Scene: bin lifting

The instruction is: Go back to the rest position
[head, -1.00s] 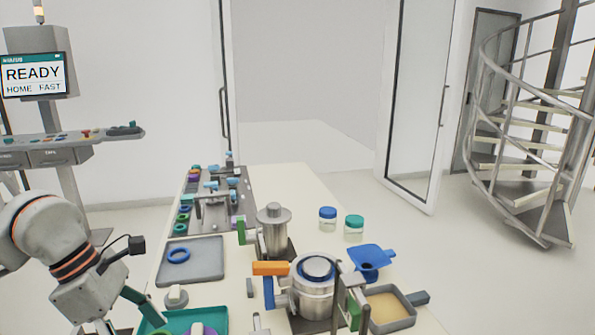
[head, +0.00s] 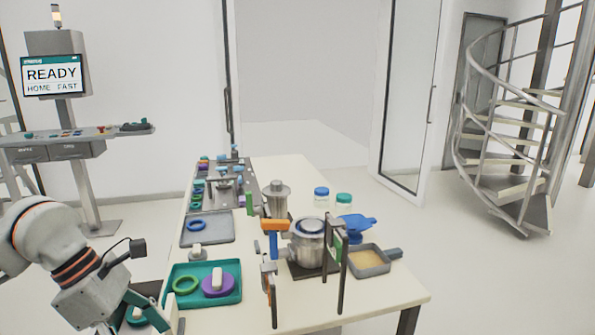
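My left arm comes in at the lower left, with its wrist and a small black camera bent downward. Its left gripper (head: 155,318) is at the bottom edge, beside the table's left front part. It is partly cut off and overlaps green parts, so its opening is unclear. My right arm and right gripper are not in view. The table (head: 370,297) stands in front of me. A teal tray (head: 235,297) close to the gripper holds a green ring (head: 186,284) and a purple disc (head: 218,291) with a white knob.
A metal pot (head: 308,250), a metal canister (head: 277,200), upright clamp stands and a pan (head: 370,262) crowd the table's middle and right. A grey tray (head: 208,235) lies behind the teal one. A READY screen (head: 53,75) stands left. The table's front right is bare.

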